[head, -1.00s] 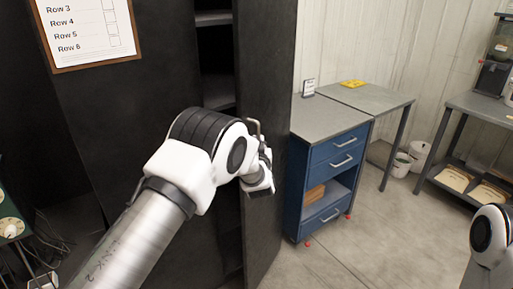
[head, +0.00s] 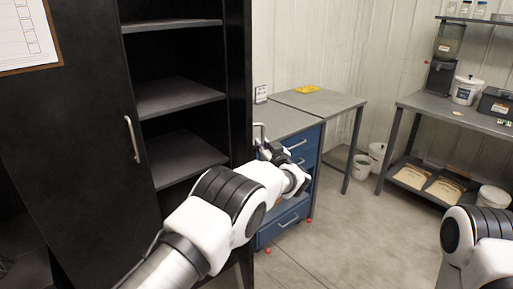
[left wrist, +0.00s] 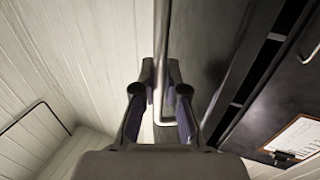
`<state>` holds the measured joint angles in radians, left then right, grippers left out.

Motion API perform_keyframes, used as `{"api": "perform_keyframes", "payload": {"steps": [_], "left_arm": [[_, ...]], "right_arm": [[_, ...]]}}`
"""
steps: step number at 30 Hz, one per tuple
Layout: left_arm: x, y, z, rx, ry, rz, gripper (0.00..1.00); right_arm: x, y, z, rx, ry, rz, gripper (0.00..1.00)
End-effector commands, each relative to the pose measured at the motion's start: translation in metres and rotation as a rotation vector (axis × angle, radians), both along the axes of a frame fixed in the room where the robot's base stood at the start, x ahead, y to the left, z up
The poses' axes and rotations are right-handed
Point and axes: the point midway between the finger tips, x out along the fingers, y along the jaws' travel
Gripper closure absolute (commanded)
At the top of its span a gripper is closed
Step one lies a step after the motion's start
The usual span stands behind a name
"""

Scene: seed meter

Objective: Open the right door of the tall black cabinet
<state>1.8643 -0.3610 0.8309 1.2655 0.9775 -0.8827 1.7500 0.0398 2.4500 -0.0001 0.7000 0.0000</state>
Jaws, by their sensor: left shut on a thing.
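The tall black cabinet (head: 75,140) stands at the left. Its left door is closed and carries a silver handle (head: 132,138). Its right door (head: 239,80) stands swung far out, seen nearly edge-on, and the shelves (head: 180,97) inside show. My left gripper (head: 272,148) is at the outer face of the right door, by its handle (head: 261,131). In the left wrist view the fingers (left wrist: 161,80) are on either side of the door's metal handle bar (left wrist: 161,45), shut on it. My right gripper is out of view; only part of that arm shows.
A blue drawer cabinet (head: 305,147) stands just behind the left gripper, with a grey table (head: 318,101) beside it. White buckets (head: 360,166) and a workbench (head: 460,115) are farther right. The floor (head: 350,235) in front is clear. A clipboard (head: 20,40) hangs on the left door.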

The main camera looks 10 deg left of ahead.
Motion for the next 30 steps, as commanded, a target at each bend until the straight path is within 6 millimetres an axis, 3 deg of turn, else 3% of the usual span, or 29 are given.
{"api": "perform_keyframes", "payload": {"steps": [16, 17, 18, 26, 30], "left_arm": [[0.003, -0.002, 0.002, 0.001, -0.002, 0.024, 1.00], [0.003, -0.002, 0.002, 0.002, -0.002, 0.024, 0.86], [0.003, -0.002, 0.002, 0.002, -0.002, 0.024, 0.77], [0.003, -0.003, 0.001, 0.001, -0.002, 0.022, 0.77], [0.004, -0.003, 0.012, 0.001, -0.004, 0.022, 0.77]], "right_arm": [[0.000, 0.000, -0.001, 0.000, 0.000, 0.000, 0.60], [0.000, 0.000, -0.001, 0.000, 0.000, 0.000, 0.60], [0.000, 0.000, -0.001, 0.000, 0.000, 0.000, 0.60], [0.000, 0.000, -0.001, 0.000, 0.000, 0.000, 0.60], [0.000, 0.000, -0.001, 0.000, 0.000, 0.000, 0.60]]}}
